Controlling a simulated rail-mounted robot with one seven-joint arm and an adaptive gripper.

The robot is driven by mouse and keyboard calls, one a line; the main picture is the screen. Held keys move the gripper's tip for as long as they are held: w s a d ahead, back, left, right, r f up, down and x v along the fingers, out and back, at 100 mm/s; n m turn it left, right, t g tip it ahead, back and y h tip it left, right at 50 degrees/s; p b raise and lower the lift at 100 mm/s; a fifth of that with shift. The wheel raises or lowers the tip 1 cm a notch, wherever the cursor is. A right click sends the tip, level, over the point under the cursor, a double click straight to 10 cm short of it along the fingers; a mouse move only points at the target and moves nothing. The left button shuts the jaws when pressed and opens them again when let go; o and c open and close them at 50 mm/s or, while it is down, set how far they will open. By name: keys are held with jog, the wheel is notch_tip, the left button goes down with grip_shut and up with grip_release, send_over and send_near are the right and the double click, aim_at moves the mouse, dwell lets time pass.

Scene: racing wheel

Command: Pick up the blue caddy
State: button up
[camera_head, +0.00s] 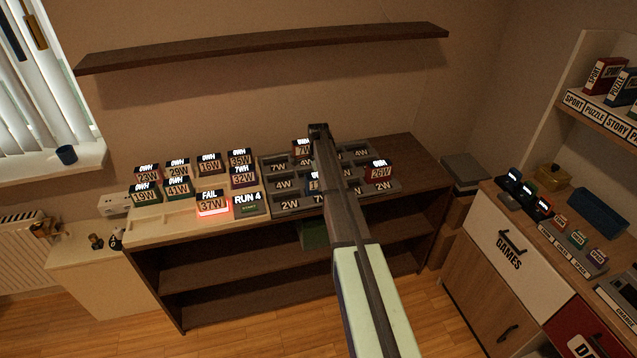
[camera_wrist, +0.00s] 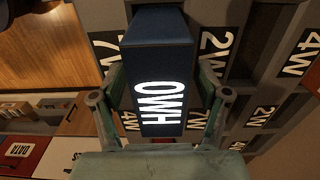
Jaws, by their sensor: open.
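A dark blue caddy (camera_wrist: 158,62) with a lit "0WH" label stands in the grey labelled tray (camera_head: 282,160). In the head view the blue caddy (camera_head: 312,185) is mostly hidden behind my arm. My gripper (camera_wrist: 163,103) is open in the wrist view, with one green-grey finger on each side of the caddy. I cannot tell whether either finger touches it. In the head view my arm hides the fingers.
A red caddy marked 26W (camera_head: 378,171) stands in the tray to the right, and another red one (camera_head: 301,148) is behind, beside my arm. Several caddies fill the left rack, including 37W (camera_head: 212,204) with a red glow and "FAIL". A wall shelf (camera_head: 260,45) hangs above.

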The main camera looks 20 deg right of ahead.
jog(key=shift+f, duration=0.2)
grip_shut()
jog(key=shift+r, duration=0.2)
